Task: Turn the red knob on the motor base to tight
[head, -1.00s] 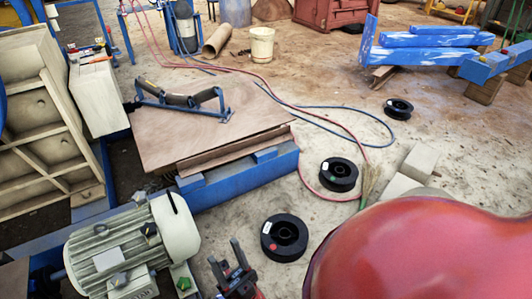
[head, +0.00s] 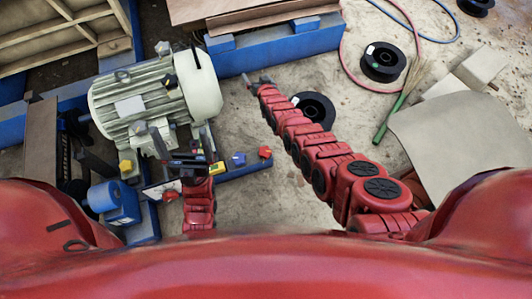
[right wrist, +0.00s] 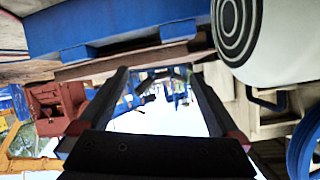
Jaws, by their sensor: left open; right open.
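A red knob (head: 265,152) sits at the right end of the blue motor base (head: 245,170), with a blue knob (head: 238,158) beside it. The grey-green ribbed motor (head: 150,100) lies left of and beyond it. My left gripper (head: 178,140) is open in front of the motor, left of the red knob and apart from it. My right gripper (head: 257,82) is open, beyond the red knob and right of the motor's pale end cover. In the right wrist view my right gripper (right wrist: 160,75) has spread jaws with nothing seen between them. The knob's marking is unreadable.
A yellow knob (head: 125,167) stands left of my left gripper. A black spool (head: 318,108) lies on the floor, partly behind my right arm. A blue beam (head: 280,43) lies beyond. Bare floor surrounds the red knob's right side.

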